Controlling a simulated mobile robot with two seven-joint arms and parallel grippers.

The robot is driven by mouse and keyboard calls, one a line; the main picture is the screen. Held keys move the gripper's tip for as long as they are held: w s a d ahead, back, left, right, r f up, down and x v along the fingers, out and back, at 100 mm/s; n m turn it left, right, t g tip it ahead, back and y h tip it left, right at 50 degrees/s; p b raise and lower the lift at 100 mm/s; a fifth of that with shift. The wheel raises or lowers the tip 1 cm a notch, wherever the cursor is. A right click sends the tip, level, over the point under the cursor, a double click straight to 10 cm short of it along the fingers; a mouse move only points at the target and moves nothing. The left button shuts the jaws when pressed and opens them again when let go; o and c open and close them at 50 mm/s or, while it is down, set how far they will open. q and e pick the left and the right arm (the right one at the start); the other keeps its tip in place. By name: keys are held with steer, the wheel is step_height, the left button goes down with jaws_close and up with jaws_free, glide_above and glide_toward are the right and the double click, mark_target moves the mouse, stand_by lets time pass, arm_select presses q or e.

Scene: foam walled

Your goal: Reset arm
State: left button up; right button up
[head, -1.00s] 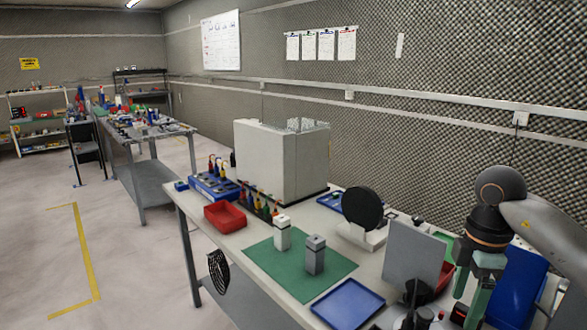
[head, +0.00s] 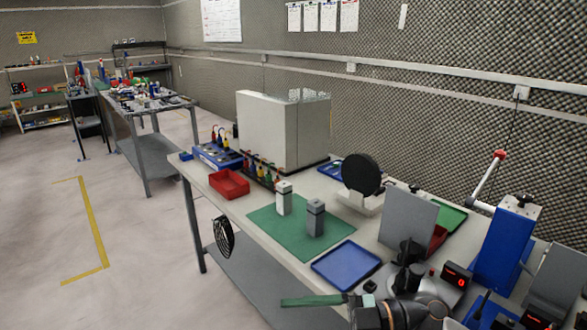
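My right arm (head: 395,312) shows low at the bottom edge in the head view. Its gripper (head: 312,300) points left, with a green finger seen side-on in front of the table's near edge. Only one finger can be made out, so the gap between the fingers is hidden. No object shows at the fingertip. My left arm and gripper are out of view.
The workbench holds a green mat (head: 275,238) with a white block (head: 284,200) and a grey block (head: 315,218). A blue tray (head: 346,267), red bin (head: 229,184), grey panel (head: 408,222) and blue press (head: 505,245) stand nearby. Open floor lies left.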

steer(key=w+d+f+m+t+h, duration=0.2)
steer(key=d+f+m+t+h, duration=0.8)
steer(key=f+m+t, duration=0.6)
steer(key=s+d+f+m+g+h, duration=0.2)
steer(key=s+d+f+g, duration=0.1)
steer(key=s+f, duration=0.4)
steer(key=s+d+f+m+g+h, duration=0.2)
steer(key=s+f+m+g+h, duration=0.1)
steer(key=s+f, duration=0.5)
steer(key=shift+s+d+h, duration=0.15)
steer(key=shift+d+h, duration=0.15)
steer(key=shift+d, duration=0.1)
steer(key=shift+f, duration=0.1)
